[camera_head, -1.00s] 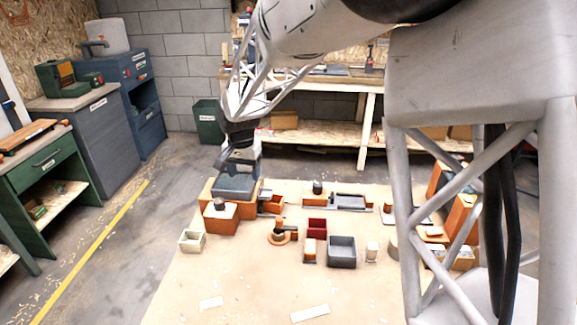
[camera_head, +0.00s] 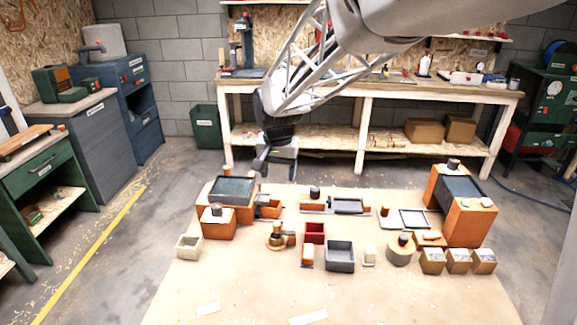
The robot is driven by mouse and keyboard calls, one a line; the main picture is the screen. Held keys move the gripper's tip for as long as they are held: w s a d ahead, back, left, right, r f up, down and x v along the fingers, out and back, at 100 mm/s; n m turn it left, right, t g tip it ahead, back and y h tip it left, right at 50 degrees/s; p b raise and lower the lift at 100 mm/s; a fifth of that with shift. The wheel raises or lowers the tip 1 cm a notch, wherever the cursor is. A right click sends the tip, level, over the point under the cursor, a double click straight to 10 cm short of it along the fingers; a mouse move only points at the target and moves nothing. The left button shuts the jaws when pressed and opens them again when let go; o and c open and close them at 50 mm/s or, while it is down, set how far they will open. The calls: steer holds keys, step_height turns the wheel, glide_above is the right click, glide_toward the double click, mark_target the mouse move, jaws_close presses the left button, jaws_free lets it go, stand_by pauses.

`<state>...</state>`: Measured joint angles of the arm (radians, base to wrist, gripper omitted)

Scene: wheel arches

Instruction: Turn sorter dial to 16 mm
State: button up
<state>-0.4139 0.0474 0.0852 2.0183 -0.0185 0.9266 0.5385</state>
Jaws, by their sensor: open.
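I cannot read any 16 mm mark or dial scale in the camera_head view. A tall orange machine (camera_head: 470,222) with a dark sloping top stands just behind the bins. Another round orange piece with a dark top (camera_head: 276,238) sits left of centre. My gripper (camera_head: 268,168) is open and empty, pointing down above the back left of the mat, clear of these pieces.
An orange box with a dark tray top (camera_head: 232,188) stands at the left, near my gripper. A dark red bin (camera_head: 314,232) and a grey bin (camera_head: 340,256) stand mid-mat. The pale mat's front (camera_head: 250,290) is mostly clear. A workbench (camera_head: 370,85) stands behind.

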steer(key=shift+s+d+r, duration=0.2)
steer(key=shift+s+d, duration=0.1)
steer(key=shift+d, duration=0.2)
steer(key=shift+s+d+r, duration=0.2)
steer(key=shift+s+d, duration=0.1)
steer(key=shift+d, duration=0.2)
steer(key=shift+d, duration=0.1)
steer(key=s+d+r, duration=0.4)
steer(key=s+d, duration=0.9)
steer(key=d, duration=0.2)
steer(key=s+d+f+t, duration=0.1)
steer(key=s+d, duration=0.4)
steer(key=s, duration=0.4)
steer(key=s+d+f+n, duration=0.1)
steer(key=s+d, duration=0.4)
steer(key=s, duration=0.3)
steer(key=shift+s+t, duration=0.35)
steer(key=shift+t, duration=0.05)
